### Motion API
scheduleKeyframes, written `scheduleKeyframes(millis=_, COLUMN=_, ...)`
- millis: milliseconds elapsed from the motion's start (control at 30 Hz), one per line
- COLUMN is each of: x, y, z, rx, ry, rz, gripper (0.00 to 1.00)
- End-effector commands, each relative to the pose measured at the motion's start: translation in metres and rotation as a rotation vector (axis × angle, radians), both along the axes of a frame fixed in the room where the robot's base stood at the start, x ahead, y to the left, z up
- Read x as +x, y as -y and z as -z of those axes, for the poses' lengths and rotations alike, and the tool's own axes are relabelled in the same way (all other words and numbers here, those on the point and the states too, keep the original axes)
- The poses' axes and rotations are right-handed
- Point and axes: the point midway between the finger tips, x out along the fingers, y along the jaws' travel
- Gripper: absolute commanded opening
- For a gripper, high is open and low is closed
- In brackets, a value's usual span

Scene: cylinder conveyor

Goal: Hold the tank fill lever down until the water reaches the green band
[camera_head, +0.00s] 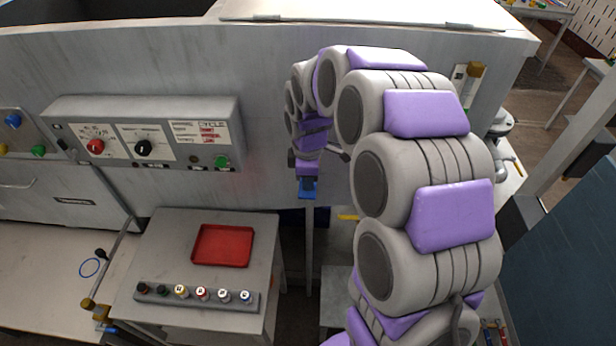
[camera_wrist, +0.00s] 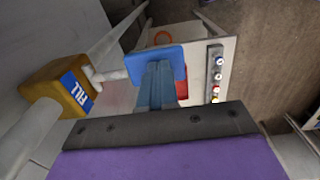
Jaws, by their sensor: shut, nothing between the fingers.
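A yellow-brown valve block with a blue FILL label (camera_wrist: 62,88) is at the left in the wrist view. A short pale lever rod (camera_wrist: 108,76) sticks out from it toward my gripper (camera_wrist: 156,75). In the head view my gripper (camera_head: 307,187) points down in front of the grey cabinet. My arm covers much of the right side there.
A grey control panel (camera_head: 145,135) is on the cabinet at left. Below it, a small table (camera_head: 150,245) holds a red tray (camera_head: 222,246) and a rack of several small cylinders (camera_head: 198,299). A brass-coloured fitting (camera_head: 474,72) is on the cabinet's right side.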

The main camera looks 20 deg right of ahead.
Motion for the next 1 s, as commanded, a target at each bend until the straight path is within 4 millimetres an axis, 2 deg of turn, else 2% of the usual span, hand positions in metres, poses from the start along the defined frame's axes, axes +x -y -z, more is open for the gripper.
scheduleKeyframes(millis=300, x=-0.006, y=-0.001, z=0.021, rx=-0.060, ry=0.174, rz=-0.002, gripper=0.00)
scheduleKeyframes(millis=500, x=-0.006, y=-0.002, z=0.027, rx=-0.083, ry=0.250, rz=-0.001, gripper=0.00)
scheduleKeyframes(millis=1000, x=-0.006, y=-0.002, z=0.033, rx=-0.095, ry=0.286, rz=0.000, gripper=0.00)
